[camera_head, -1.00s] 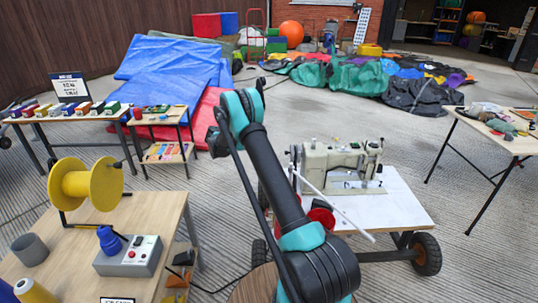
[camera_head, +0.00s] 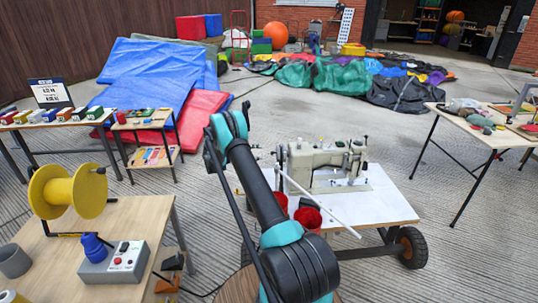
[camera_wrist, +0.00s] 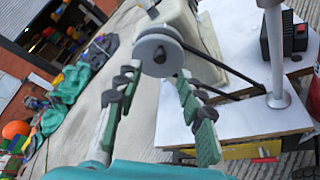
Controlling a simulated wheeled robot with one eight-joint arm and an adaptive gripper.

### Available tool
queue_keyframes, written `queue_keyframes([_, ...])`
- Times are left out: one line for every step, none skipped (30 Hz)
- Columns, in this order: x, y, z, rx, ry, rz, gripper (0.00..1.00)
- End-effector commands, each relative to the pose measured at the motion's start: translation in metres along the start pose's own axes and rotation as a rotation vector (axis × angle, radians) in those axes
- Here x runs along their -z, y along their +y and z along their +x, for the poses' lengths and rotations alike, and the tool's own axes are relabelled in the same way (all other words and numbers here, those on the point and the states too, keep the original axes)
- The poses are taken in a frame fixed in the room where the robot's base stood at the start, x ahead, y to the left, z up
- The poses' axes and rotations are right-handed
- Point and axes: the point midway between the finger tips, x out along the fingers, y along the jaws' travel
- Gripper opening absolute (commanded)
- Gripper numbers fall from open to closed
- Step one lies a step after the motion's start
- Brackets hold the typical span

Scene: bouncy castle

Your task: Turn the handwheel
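The handwheel (camera_wrist: 157,52) is a grey round disc with a darker hub on the end of the cream sewing machine (camera_wrist: 188,30). In the wrist view it lies just ahead of my gripper (camera_wrist: 160,76), close to the line between the fingertips. My gripper is open, with one finger to each side and a clear gap between them. I cannot tell whether a fingertip touches the wheel. In the head view the sewing machine (camera_head: 325,163) stands on a white-topped cart (camera_head: 375,205), and its handwheel (camera_head: 281,155) shows small at the left end. My gripper is not clear there.
A pale rod (camera_head: 318,205) slants in front of the machine. A wooden table (camera_head: 140,215) at left holds a yellow spool (camera_head: 80,190) and a grey control box (camera_head: 115,262). Another table (camera_head: 500,138) stands at right.

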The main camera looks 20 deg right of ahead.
Motion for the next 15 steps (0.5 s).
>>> queue_keyframes([0.0,0.0,0.012,0.001,-0.001,0.001,0.39])
queue_keyframes([-0.001,-0.001,0.017,0.001,-0.002,0.001,0.39])
queue_keyframes([-0.001,-0.001,0.025,0.002,-0.002,0.001,0.39])
queue_keyframes([0.0,-0.001,0.031,0.001,-0.002,0.001,0.39])
queue_keyframes([0.0,0.0,0.036,0.001,-0.001,0.001,0.39])
queue_keyframes([0.0,-0.001,0.042,0.001,-0.001,0.002,0.39])
queue_keyframes([-0.001,-0.001,0.047,0.001,-0.001,0.002,0.39])
queue_keyframes([-0.001,0.0,0.051,0.001,-0.001,0.002,0.39])
queue_keyframes([0.0,0.0,0.056,0.001,-0.001,0.002,0.39])
queue_keyframes([0.0,0.0,0.059,0.0,0.0,0.002,0.39])
queue_keyframes([0.0,0.0,0.062,0.0,0.0,0.001,0.39])
queue_keyframes([0.0,0.0,0.065,0.0,0.0,0.001,0.39])
queue_keyframes([0.0,0.0,0.067,0.0,0.0,0.001,0.39])
queue_keyframes([0.0,0.0,0.069,0.001,0.0,0.001,0.39])
queue_keyframes([0.0,0.0,0.071,0.001,0.0,0.001,0.39])
